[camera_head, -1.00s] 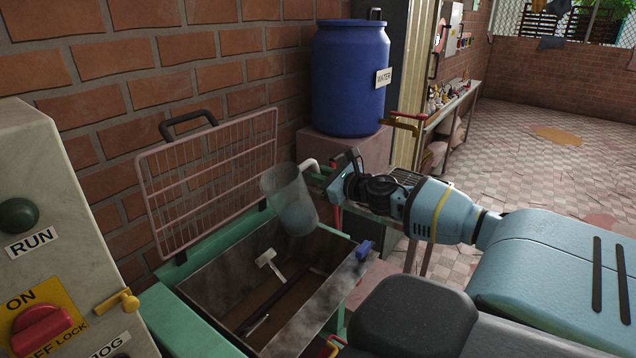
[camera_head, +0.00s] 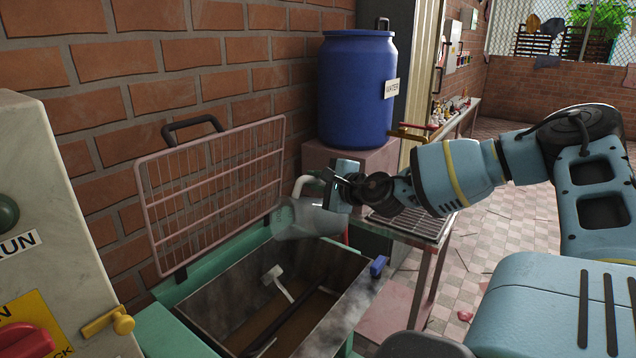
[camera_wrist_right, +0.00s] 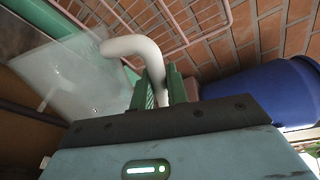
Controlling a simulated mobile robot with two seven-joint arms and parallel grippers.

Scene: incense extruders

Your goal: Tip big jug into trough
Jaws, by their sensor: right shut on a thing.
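The big jug (camera_head: 310,219) is translucent grey with a pale handle. My right gripper (camera_head: 326,190) is shut on the handle and holds the jug in the air above the back right part of the trough. The jug is tilted strongly, with its mouth toward the left. In the right wrist view the jug (camera_wrist_right: 75,75) is at the left, and its white handle (camera_wrist_right: 138,48) runs between the green fingers. The trough (camera_head: 335,319) is an open metal box with a mixer shaft and a pale paddle inside. I cannot see any liquid flowing. My left gripper is not in view.
A raised pink wire guard (camera_head: 215,190) stands behind the trough by the brick wall. A blue water barrel (camera_head: 357,90) with a tap stands on a pink block at the back. A control cabinet (camera_head: 50,230) is at the left. A grated stand (camera_head: 412,224) is right of the trough.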

